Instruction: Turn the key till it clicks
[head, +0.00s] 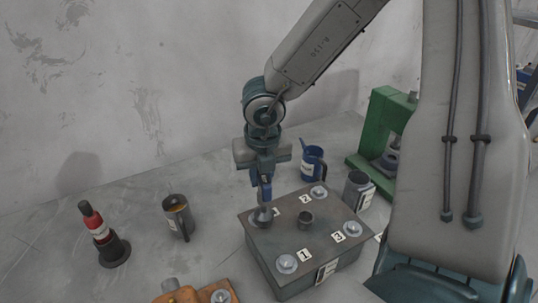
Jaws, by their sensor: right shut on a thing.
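A dark metal box (328,246) stands in the middle of the picture, with round silver fittings near its top corners and number labels beside them. My right gripper (265,196) points down over the box's back left corner. It is shut on what looks like the key, at the silver fitting (262,217) there. The key is mostly hidden by the fingers, so its shape and angle cannot be told. A short dark cylinder (306,218) stands in the middle of the box top. My left gripper is not in view.
A red and black bottle-shaped object (97,228) and a dark mug (179,217) stand on the left. A blue mug (312,163), a grey mug (357,190) and a green press (385,125) stand behind and right. An orange-brown block (193,295) is at the front edge.

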